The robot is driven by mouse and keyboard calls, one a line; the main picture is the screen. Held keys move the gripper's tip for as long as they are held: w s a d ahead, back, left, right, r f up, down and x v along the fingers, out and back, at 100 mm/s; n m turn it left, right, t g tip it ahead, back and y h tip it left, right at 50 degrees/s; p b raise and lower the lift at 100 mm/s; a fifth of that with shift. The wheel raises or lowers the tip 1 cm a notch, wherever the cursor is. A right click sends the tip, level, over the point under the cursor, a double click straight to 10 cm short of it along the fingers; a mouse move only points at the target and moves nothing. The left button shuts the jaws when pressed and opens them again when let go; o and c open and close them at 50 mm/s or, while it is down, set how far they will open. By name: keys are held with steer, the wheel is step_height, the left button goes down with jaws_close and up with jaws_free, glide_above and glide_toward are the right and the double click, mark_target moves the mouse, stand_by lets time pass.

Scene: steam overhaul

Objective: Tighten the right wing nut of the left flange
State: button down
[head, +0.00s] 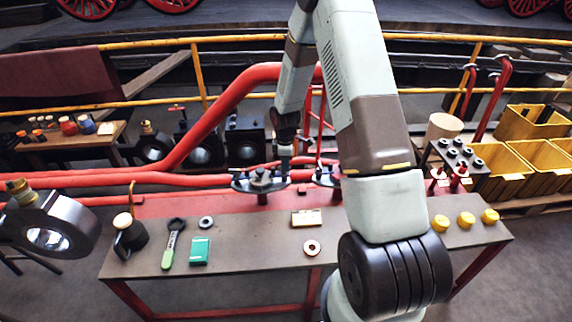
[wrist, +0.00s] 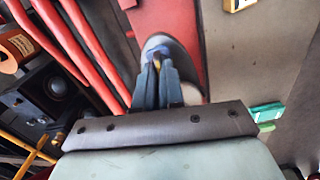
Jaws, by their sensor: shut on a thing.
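The left flange (head: 244,184) is a dark disc on a short post at the back of the bench, with a raised middle. My gripper (head: 284,160) points down at its right end, where the right wing nut sits hidden between the fingers. In the wrist view the two blue-grey fingers (wrist: 156,62) are close together over the grey flange (wrist: 183,54). The gripper is shut on the wing nut; the nut itself hardly shows. The second flange (head: 325,179) stands just to the right, partly behind my arm.
Red pipes (head: 215,115) run behind and left of the flanges. On the bench lie a green-handled wrench (head: 173,243), a green box (head: 200,251), a ring (head: 312,247), a small box (head: 306,218) and yellow caps (head: 466,219). The bench front middle is clear.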

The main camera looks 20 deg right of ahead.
steer(key=m, duration=0.8)
steer(key=shift+s+a+m, duration=0.1)
steer(key=shift+m, duration=0.3)
steer(key=m, duration=0.4)
steer(key=shift+a, duration=0.1)
steer(key=shift+m, duration=1.9)
steer(key=c, duration=1.2)
jaws_free()
steer(key=shift+c, duration=0.2)
steer(key=shift+r, duration=0.1)
